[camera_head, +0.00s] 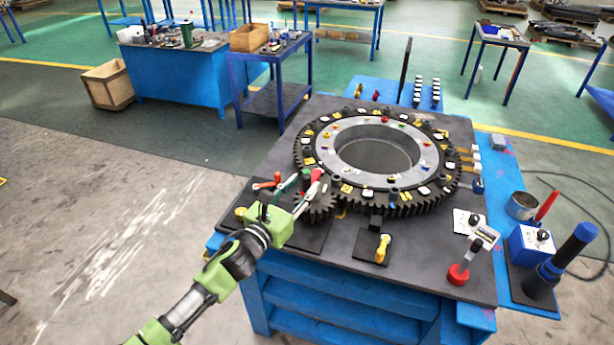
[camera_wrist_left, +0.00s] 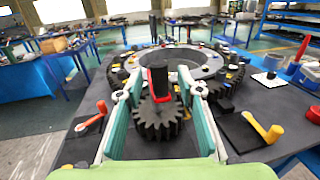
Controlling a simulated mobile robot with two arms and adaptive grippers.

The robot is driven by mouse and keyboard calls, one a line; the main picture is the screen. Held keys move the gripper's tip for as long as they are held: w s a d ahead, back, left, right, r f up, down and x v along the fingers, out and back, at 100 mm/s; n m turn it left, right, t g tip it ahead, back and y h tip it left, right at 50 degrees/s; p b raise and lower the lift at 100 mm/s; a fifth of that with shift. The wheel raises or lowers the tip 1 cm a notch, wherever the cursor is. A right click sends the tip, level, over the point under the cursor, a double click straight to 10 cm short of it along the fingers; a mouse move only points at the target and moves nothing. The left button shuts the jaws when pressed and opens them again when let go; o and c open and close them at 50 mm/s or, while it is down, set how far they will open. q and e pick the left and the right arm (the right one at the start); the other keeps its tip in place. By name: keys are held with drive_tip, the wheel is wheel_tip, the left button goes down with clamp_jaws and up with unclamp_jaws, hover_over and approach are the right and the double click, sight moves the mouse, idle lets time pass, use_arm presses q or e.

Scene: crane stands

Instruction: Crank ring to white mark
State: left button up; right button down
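The large dark ring gear (camera_head: 405,208) lies flat on the table, with a silver top face and coloured and white marks; I cannot tell which white one is the task's mark. A small dark pinion gear (camera_head: 318,208) meets its teeth at the front left. It also shows in the left wrist view (camera_wrist_left: 158,120), with a black and red upright crank handle (camera_wrist_left: 158,82) above it. My left gripper (camera_head: 303,186) is there, its teal fingers apart on either side of the handle, with gaps visible in the wrist view (camera_wrist_left: 160,92). My right gripper is not in view.
A red-handled lever (camera_head: 266,184) lies left of the pinion, and a yellow-handled one (camera_head: 382,249) in front. A red-knobbed piece (camera_head: 459,273) is at the front right. A blue box (camera_head: 530,244) and a dark-blue cylinder (camera_head: 562,262) stand on the right shelf.

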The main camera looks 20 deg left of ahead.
use_arm(q)
drive_tip(key=shift+x, duration=1.5)
clamp_jaws()
